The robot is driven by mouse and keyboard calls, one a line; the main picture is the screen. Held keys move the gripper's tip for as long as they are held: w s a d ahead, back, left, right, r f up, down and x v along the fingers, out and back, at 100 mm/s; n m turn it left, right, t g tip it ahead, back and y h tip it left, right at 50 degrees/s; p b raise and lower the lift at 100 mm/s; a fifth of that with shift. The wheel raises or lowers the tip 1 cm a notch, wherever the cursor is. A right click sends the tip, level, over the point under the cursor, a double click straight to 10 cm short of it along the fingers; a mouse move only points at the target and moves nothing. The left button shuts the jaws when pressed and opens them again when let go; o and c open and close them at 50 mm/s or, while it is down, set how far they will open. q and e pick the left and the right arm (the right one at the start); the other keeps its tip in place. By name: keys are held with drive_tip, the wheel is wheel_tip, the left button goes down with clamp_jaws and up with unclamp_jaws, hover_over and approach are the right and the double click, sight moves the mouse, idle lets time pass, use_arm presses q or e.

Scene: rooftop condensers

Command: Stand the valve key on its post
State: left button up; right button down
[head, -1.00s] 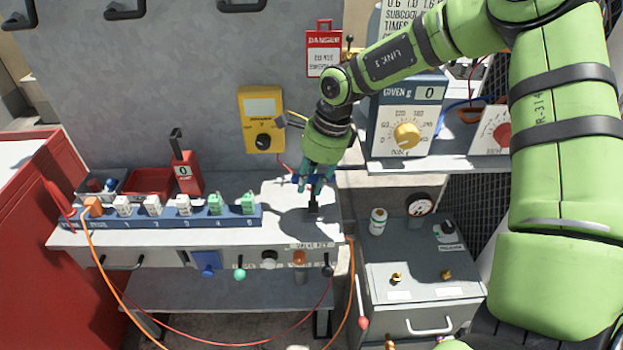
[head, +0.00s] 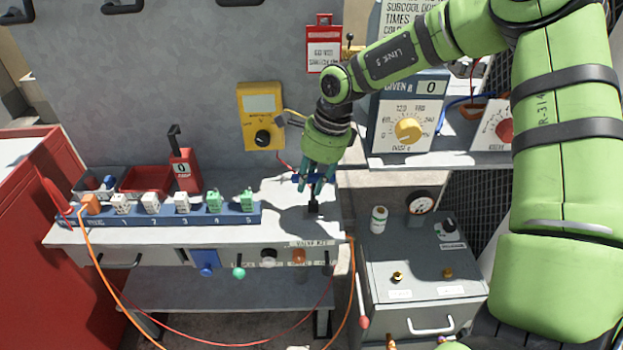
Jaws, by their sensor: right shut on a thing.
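My right gripper (head: 316,184) points down over the right end of the white counter (head: 285,230). It is shut on the valve key, whose blue part (head: 297,178) shows at the left of the fingers. A dark upright piece (head: 313,206) shows just below the fingers, above the counter; I cannot tell whether it is the key's lower end or the post, or whether the two touch. A valve key label (head: 312,245) is on the counter's front edge below it. My left gripper is not in view.
A blue strip (head: 165,216) with several white and green plugs lies to the left on the counter. A red tool (head: 185,170) stands behind it. A yellow meter (head: 262,115) hangs on the wall. A grey cabinet (head: 420,265) stands at the right. An orange cable (head: 97,258) hangs in front.

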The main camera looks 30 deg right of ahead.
drive_tip(key=c, duration=1)
unclamp_jaws()
drive_tip(key=shift+o, duration=0.2)
drive_tip(key=v, duration=0.7)
drive_tip(key=shift+r, duration=0.25)
drive_tip(key=shift+f, duration=0.1)
